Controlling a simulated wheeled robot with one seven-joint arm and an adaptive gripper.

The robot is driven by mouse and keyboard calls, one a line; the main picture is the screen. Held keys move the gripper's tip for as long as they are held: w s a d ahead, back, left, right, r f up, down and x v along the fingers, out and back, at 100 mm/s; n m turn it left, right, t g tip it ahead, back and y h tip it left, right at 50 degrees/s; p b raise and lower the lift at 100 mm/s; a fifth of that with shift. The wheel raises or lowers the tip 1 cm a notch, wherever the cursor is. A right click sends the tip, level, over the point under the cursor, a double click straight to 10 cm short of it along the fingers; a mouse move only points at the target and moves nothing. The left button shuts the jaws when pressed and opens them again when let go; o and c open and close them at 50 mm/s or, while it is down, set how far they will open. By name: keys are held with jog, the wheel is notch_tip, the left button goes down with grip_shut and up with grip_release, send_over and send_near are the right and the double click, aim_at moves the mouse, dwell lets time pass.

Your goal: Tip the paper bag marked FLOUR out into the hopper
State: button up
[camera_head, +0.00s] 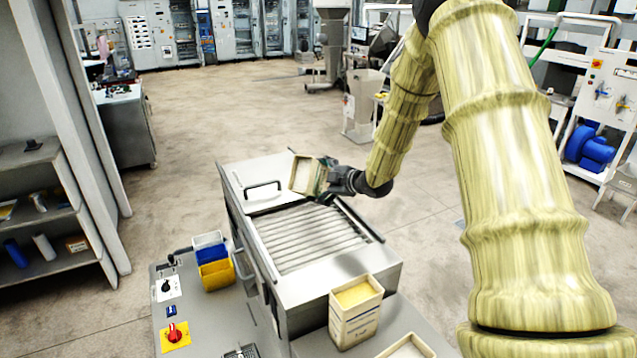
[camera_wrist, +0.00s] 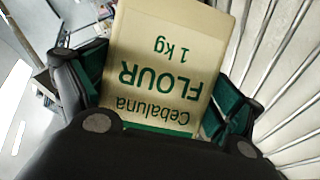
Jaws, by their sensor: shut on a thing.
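The paper bag marked FLOUR (camera_head: 304,174) is held in the air over the far part of the roller machine. It is tilted, and its open top with pale contents shows in the head view. In the wrist view the bag (camera_wrist: 165,60) fills the middle, with its green print upside down. My gripper (camera_head: 322,178) is shut on the bag, with green-padded fingers on either side of it in the wrist view (camera_wrist: 157,98). The hopper (camera_head: 312,240) is the machine's open top with a grille of parallel bars, below and in front of the bag. I see no flour falling.
A cover with a black handle (camera_head: 263,188) lies left of the bag. An open bag with yellow contents (camera_head: 356,312) stands at the front, with another pale container (camera_head: 407,347) beside it. Blue (camera_head: 208,244) and yellow (camera_head: 217,273) bins stand left, near a control panel (camera_head: 172,310).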

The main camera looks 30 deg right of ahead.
aim_at(316, 184)
jog(key=shift+f+n+b, duration=0.35)
jog(key=shift+n+b, duration=0.05)
jog(key=shift+b, duration=0.45)
jog(key=n+b, duration=0.1)
jog(key=b, duration=0.2)
jog(key=f+n+t+h+b, duration=0.1)
jog(key=b, duration=0.3)
jog(key=n+t+h+b, duration=0.1)
jog(key=n+b, duration=0.1)
jog(key=b, duration=0.2)
jog(key=shift+s+a+f, duration=0.1)
jog(key=shift+a+f, duration=0.2)
jog(key=shift+a, duration=0.05)
jog(key=n+t+b, duration=0.1)
jog(key=b, duration=0.3)
jog(key=a+r+n+t+b, duration=0.1)
jog(key=n+b, duration=0.1)
jog(key=b, duration=0.3)
jog(key=s+r+n+t+h+b, duration=0.1)
jog(key=n+b, duration=0.1)
jog(key=b, duration=0.3)
jog(key=shift+a, duration=0.35)
jog(key=shift+b, duration=0.3)
jog(key=shift+a+r+n+b, duration=0.1)
jog(key=shift+r+n+b, duration=0.1)
jog(key=shift+n+b, duration=0.1)
dwell(1.5)
jog(key=shift+s+r, duration=0.1)
jog(key=shift+r, duration=0.55)
jog(key=shift+f, duration=0.15)
